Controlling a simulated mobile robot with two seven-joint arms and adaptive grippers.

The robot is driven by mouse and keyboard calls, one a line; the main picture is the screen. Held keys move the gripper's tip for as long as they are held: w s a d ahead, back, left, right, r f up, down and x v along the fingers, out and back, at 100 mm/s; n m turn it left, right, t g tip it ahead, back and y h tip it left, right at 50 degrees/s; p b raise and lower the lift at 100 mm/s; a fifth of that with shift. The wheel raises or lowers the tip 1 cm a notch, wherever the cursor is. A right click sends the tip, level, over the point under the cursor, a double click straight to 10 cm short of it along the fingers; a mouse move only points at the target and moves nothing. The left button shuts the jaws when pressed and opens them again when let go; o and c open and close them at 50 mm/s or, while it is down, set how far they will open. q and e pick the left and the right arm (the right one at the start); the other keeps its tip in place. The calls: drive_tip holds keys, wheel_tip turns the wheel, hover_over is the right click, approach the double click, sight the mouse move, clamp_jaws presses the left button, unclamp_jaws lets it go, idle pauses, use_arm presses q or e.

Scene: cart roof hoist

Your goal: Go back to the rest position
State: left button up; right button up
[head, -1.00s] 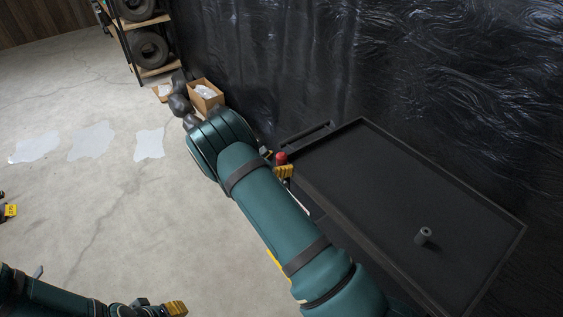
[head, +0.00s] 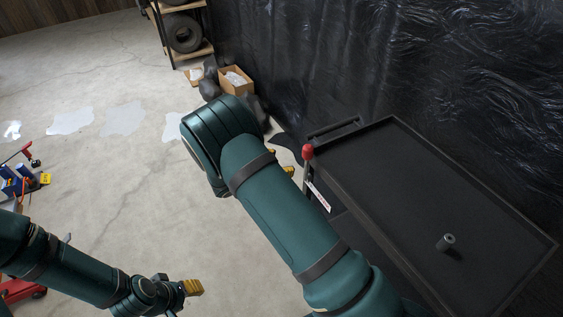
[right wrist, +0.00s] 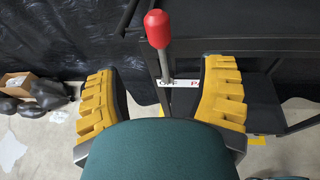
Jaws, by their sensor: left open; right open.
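My right arm reaches across the middle of the head view, and its gripper is mostly hidden behind the arm, with a yellow finger (head: 288,169) showing. In the right wrist view my right gripper (right wrist: 165,95) is open, its two yellow fingers wide apart. A lever with a red knob (right wrist: 158,29) stands beyond and between the fingers, apart from them. The red knob (head: 307,152) also shows at the cart's side in the head view. My left gripper (head: 193,287) is low at the left over the floor, open and holding nothing visible.
The black cart (head: 385,140) stands at the right, with a small grey cylinder (head: 446,242) on its top. Behind it hangs dark plastic sheeting. A cardboard box (head: 236,79), black bags and a tire shelf (head: 182,35) are at the back.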

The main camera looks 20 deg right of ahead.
drive_tip(key=s+a+f+m+g+y, duration=0.3)
drive_tip(key=s+f+m+g+y, duration=0.4)
drive_tip(key=s+f, duration=0.75)
drive_tip(key=s+a+r+m+t+y+b, duration=0.1)
drive_tip(key=s+a+m+t+y, duration=0.4)
drive_tip(key=s+a+m+y, duration=0.3)
drive_tip(key=a+m+y, duration=0.3)
drive_tip(key=a+m, duration=0.2)
drive_tip(key=m, duration=0.2)
drive_tip(key=shift+s+r+m+t, duration=0.15)
drive_tip(key=shift+r+m+t, duration=0.15)
drive_tip(key=shift+r+m, duration=0.1)
